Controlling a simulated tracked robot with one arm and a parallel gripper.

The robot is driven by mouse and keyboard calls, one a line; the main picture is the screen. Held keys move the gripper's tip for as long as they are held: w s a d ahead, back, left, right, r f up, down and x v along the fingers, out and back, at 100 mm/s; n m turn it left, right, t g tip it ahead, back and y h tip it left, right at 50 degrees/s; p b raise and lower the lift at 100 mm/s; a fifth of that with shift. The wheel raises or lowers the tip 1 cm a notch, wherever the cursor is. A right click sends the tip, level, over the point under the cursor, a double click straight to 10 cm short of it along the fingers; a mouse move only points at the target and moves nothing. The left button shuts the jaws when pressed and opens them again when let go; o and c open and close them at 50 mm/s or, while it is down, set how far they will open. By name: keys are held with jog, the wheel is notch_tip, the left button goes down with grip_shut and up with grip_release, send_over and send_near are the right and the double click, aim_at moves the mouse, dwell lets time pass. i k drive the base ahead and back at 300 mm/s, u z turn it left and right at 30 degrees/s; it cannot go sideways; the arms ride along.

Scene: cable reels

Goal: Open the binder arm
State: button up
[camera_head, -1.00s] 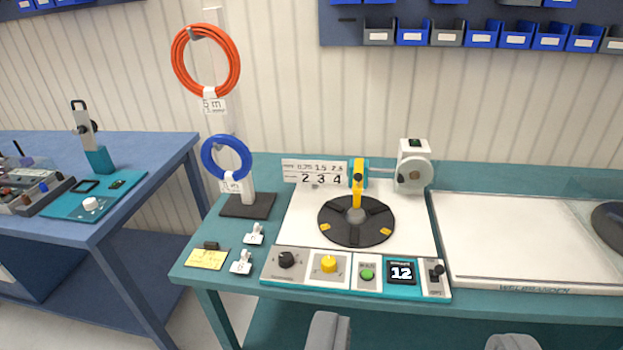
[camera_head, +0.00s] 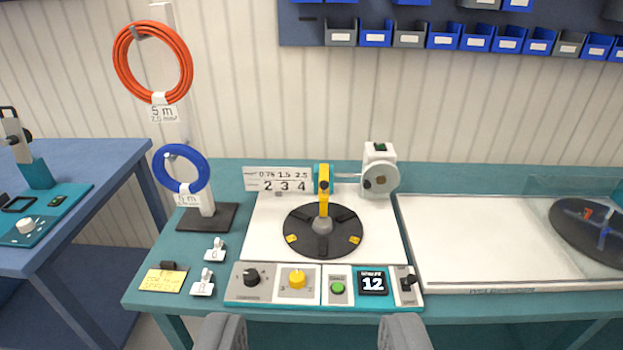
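The yellow binder arm (camera_head: 324,185) stands upright above the centre of a black round reel plate (camera_head: 345,238) on the white and teal machine. Its foot is at the plate's grey hub (camera_head: 322,225). A white unit with a round grey disc (camera_head: 380,175) sits behind it to the right. My gripper (camera_head: 312,335) shows at the bottom edge as two grey fingers set wide apart. It is open, with nothing seen between the fingers, and appears in front of the control panel (camera_head: 270,298). The lower parts of the fingers are out of frame.
A stand on the left holds an orange cable coil (camera_head: 186,65) and a blue coil (camera_head: 206,170). Small white clips (camera_head: 203,283) and a yellow note (camera_head: 163,281) lie at the bench's left. A white board (camera_head: 500,240) fills the right. Blue bins (camera_head: 443,38) hang behind.

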aim_at(324, 178)
jog(key=z, duration=0.05)
jog(key=i, duration=1.45)
